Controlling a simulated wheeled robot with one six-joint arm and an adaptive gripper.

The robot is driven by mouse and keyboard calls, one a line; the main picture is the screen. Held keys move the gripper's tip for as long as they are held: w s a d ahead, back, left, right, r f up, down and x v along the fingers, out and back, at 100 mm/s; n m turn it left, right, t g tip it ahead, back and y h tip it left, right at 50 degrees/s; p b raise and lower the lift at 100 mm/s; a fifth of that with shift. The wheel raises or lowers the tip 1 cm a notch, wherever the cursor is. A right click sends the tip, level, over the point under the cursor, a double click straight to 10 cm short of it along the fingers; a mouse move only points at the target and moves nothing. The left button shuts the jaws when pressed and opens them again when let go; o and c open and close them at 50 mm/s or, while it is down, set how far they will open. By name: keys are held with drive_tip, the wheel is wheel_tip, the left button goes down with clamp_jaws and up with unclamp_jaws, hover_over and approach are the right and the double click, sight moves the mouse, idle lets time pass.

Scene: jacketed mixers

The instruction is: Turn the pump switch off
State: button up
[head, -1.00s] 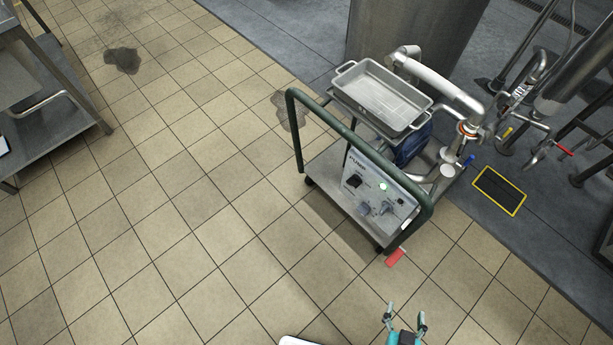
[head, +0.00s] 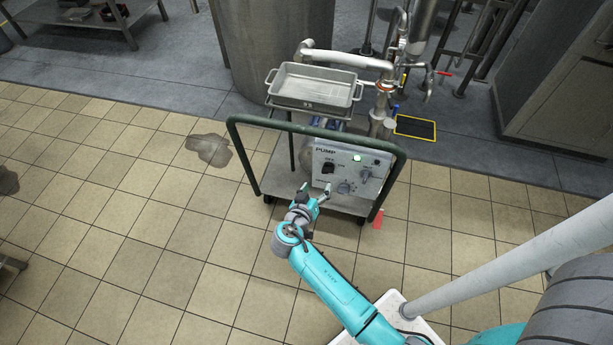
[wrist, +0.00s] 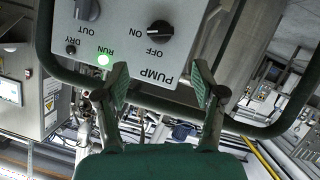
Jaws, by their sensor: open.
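The pump panel (head: 345,183) is a pale box face marked PUMP on a cart. Its black pump switch (head: 328,168) is a rotary knob at the panel's upper left, with ON and OFF marked beside it. The green RUN light (head: 357,158) is lit. My gripper (head: 315,192) is open and empty, in front of the panel and near the switch. In the wrist view the panel appears upside down. There the switch (wrist: 160,32) lies above and between my gripper's spread fingers (wrist: 162,84), apart from them. The lit RUN light (wrist: 103,60) is near the left finger.
The cart's green handle rail (head: 310,127) arches around the panel; in the wrist view the rail (wrist: 150,100) crosses behind the fingers. Other knobs (head: 344,188) sit right of the switch. A metal tray (head: 312,88) stands above.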

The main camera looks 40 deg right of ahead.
sight(327, 170)
drive_tip(key=x, duration=1)
drive_tip(key=shift+w+d+f, duration=0.15)
drive_tip(key=shift+w+d, duration=0.05)
drive_tip(key=shift+d, duration=0.05)
drive_tip(key=shift+c, duration=0.3)
drive_tip(key=c, duration=1.1)
